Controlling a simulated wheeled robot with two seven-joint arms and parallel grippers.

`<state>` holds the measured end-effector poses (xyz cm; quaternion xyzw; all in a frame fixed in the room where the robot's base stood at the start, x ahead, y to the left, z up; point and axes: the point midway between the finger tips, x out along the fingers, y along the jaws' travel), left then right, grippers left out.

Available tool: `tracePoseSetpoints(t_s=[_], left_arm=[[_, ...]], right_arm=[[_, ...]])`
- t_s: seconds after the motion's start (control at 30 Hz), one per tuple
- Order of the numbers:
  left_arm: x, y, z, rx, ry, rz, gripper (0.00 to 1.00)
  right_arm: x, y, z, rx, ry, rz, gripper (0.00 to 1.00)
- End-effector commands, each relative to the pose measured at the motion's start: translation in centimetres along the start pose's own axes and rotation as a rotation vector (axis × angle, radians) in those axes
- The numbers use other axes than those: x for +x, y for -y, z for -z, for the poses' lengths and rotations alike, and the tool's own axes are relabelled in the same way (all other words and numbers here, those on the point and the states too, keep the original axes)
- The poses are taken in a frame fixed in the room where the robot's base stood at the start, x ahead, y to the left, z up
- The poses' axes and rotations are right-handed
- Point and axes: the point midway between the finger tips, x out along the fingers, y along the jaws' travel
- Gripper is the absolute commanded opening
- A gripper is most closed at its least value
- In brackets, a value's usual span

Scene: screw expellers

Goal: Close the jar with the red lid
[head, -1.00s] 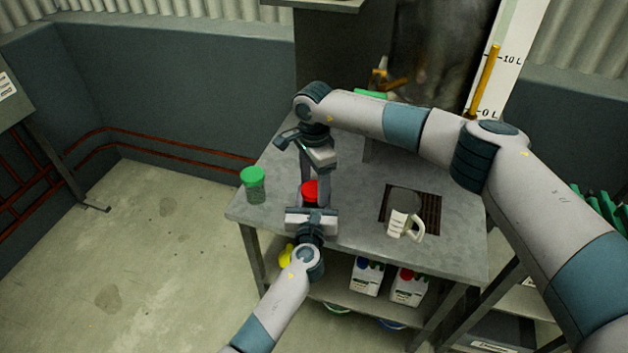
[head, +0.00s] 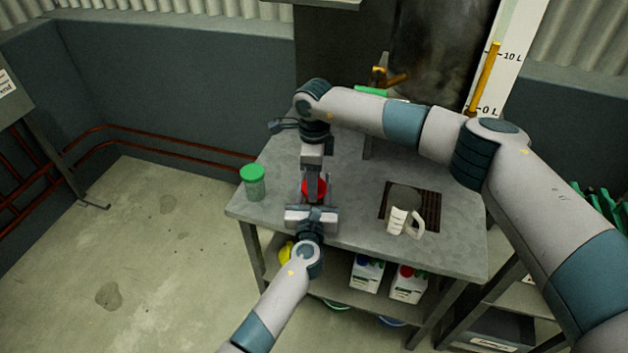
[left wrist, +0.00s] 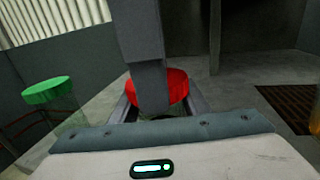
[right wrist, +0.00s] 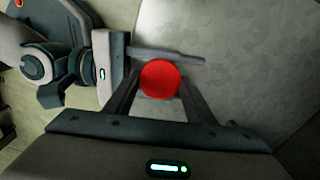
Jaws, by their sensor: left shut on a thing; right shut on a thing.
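The red lid (head: 308,188) sits on top of a jar near the front left of the metal table. The lid also shows in the left wrist view (left wrist: 175,86) and in the right wrist view (right wrist: 160,79). The jar body is mostly hidden under the lid and behind the fingers. My left gripper (head: 314,198) reaches in from the front, its fingers on either side of the jar and shut on it. My right gripper (head: 316,184) points down from above, its fingers shut on the red lid. I cannot tell how tightly the lid is seated.
A green-lidded jar (head: 254,183) stands to the left, near the table's edge. A white measuring jug (head: 401,221) stands to the right by a dark grate (head: 428,207).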

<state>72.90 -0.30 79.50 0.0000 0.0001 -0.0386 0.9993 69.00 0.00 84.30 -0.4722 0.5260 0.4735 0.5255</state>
Motion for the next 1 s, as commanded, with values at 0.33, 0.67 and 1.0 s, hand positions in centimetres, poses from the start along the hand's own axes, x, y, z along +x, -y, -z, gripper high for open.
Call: tracePoseSetpoints(t_s=[0.33,0.67,1.0], left_arm=[[0.01,-0.02,0.00,0.000,0.000,0.000,0.00],[0.01,-0.02,0.00,0.000,0.000,0.000,0.00],[0.00,-0.02,0.00,0.000,0.000,0.000,0.00]], right_arm=[[0.01,-0.02,-0.03,0.277,0.000,0.000,0.23],[0.01,-0.01,-0.04,0.274,0.000,0.000,0.68],[-0.23,0.02,-0.03,0.273,0.001,0.001,0.68]])
